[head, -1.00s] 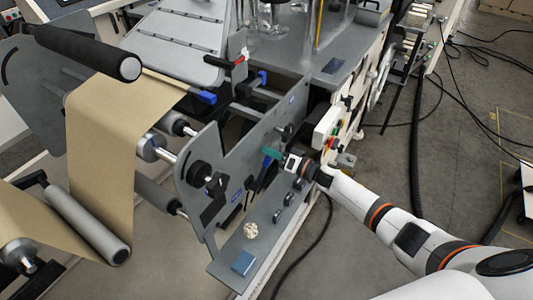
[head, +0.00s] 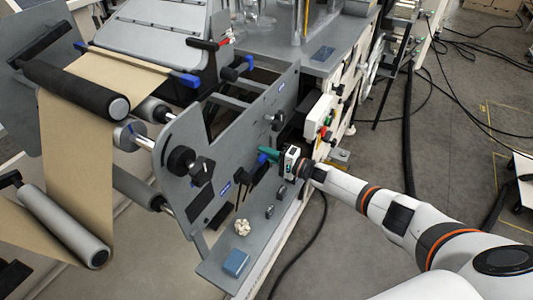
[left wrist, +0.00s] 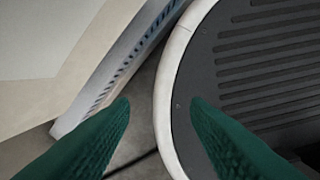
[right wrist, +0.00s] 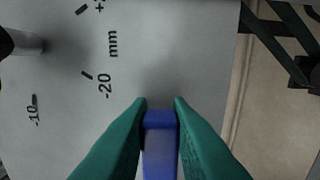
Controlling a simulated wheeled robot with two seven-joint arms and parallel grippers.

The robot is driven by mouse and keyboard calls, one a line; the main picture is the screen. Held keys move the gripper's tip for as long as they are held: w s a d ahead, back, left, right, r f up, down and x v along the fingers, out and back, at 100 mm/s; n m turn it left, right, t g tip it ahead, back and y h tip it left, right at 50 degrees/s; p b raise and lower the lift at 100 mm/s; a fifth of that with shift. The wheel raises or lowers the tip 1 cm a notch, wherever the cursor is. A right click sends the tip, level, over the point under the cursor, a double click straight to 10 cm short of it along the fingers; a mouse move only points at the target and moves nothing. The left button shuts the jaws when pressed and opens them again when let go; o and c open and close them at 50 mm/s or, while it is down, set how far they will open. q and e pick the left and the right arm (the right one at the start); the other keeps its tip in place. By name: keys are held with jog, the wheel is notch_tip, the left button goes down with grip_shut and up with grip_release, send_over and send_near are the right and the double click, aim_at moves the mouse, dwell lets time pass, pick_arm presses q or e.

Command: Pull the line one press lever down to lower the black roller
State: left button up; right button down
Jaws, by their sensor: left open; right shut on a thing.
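My right gripper (head: 268,154) is at the grey side panel (head: 228,150) of the unwind stand. Its green fingers are shut on the blue handle of the press lever (right wrist: 160,145), seen close up in the right wrist view. The lever's body is mostly hidden in the head view. The black roller (head: 72,88) lies low across the brown paper web (head: 75,160), at the web's upper bend; I cannot tell how firmly it touches. My left gripper (left wrist: 158,103) is open and empty in the left wrist view, and is outside the head view.
A blue block (head: 236,262) rests on the front ledge. A control box (head: 321,116) stands beside my right arm. Cables cross the floor at right. Printed scale marks (right wrist: 103,85) show behind the lever.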

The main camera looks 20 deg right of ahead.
jog(key=shift+s+f, duration=0.1)
jog(key=shift+f, duration=0.2)
jog(key=c, duration=1.3)
grip_release()
jog(key=v, duration=1.2)
jog(key=shift+f, duration=0.1)
